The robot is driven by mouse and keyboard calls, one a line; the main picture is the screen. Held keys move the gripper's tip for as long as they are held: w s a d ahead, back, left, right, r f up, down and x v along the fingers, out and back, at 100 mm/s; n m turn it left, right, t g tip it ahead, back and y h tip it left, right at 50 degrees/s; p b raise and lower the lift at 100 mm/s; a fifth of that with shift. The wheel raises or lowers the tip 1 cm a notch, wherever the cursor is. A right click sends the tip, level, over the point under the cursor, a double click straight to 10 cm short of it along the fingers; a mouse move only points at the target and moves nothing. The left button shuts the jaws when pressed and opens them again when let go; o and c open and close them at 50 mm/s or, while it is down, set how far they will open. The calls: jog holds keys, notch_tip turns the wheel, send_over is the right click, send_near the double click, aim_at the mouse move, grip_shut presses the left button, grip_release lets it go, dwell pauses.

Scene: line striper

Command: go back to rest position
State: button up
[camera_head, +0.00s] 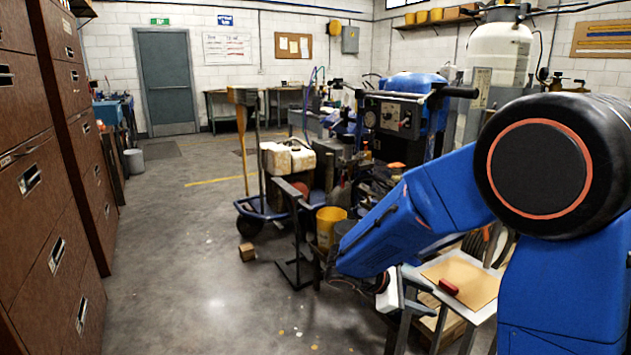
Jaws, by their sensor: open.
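My gripper (422,294) is at the lower right, just past the end of my blue arm. Its grey jaws look apart, with nothing seen between them. It is in front of the left edge of a small stand (481,311). A tan board (471,273) lies on that stand, and a small red object (449,287) lies on the board, to the right of my jaws and apart from them. My arm is bent, and its links hide part of the stand and the floor behind.
A line striper machine (398,118) stands behind my arm, with a blue cart (262,213), a yellow bucket (330,222) and a small box (248,253) on the floor. Brown cabinets (45,180) line the left. The floor (185,260) between is open toward the grey door (165,82).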

jog(key=s+d+r+m+g+y, duration=0.1)
jog(key=s+d+r+m+y, duration=0.2)
jog(key=s, duration=0.4)
jog(key=s+d+r+m+y, duration=0.1)
jog(key=s+d+m+y, duration=0.2)
jog(key=s, duration=0.4)
jog(key=s+a+r+m+t+y, duration=0.2)
jog(key=s+m, duration=0.2)
jog(key=s, duration=0.1)
jog(key=s+a+r+m+t+y, duration=0.2)
jog(key=s+a+m+y, duration=0.1)
jog(key=s, duration=0.3)
jog(key=shift+s+m+y, duration=0.15)
jog(key=shift+m+y, duration=0.15)
jog(key=shift+m, duration=0.3)
dwell(0.3)
